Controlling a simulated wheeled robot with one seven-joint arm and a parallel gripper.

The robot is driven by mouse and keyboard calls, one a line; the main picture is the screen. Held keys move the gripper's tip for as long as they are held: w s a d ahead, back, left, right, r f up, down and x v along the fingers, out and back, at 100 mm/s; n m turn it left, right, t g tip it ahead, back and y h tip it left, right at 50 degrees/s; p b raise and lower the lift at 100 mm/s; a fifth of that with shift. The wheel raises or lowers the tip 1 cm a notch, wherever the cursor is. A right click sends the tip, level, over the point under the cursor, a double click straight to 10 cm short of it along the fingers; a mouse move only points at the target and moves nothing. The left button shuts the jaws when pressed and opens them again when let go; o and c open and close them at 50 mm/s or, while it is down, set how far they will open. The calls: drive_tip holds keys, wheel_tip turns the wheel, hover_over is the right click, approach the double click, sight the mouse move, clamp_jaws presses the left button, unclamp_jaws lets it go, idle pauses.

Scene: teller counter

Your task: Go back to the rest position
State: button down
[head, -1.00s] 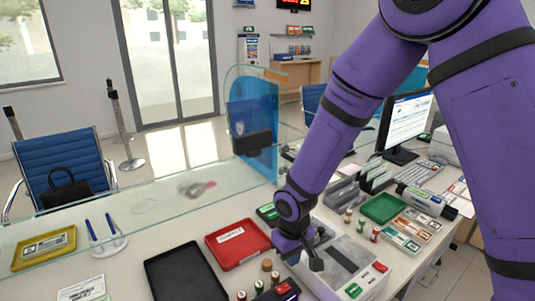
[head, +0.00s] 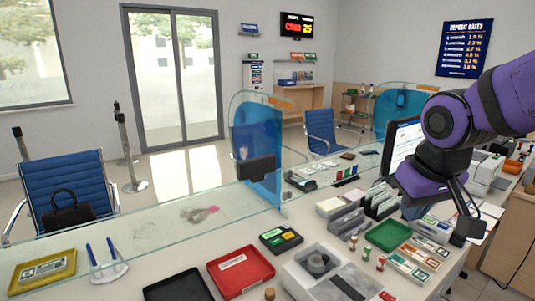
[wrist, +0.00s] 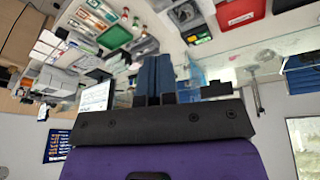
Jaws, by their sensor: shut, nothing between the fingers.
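My gripper (head: 467,228) is at the right of the head view, above the right part of the counter. It is raised clear of the counter and points downward. In the wrist view, my gripper (wrist: 157,78) has its two fingers side by side, shut and empty. My purple arm comes in from the right edge of the head view. The gripper hides part of the monitor (head: 403,143) and of the counter behind it.
A glass screen (head: 150,220) crosses the counter. On the counter are a red tray (head: 240,283), a black tray (head: 178,290), a green tray (head: 388,236), a grey machine (head: 330,275) and several small rolls. Space above the counter's middle is free.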

drive_tip(key=s+d+r+m, duration=0.1)
drive_tip(key=s+d+r, duration=0.1)
drive_tip(key=s, duration=0.3)
drive_tip(key=s+d+r+m+t, duration=0.1)
drive_tip(key=s+d+r, duration=0.2)
drive_tip(key=s, duration=0.3)
drive_tip(key=shift+r+t, duration=0.25)
drive_tip(key=shift+t, duration=0.05)
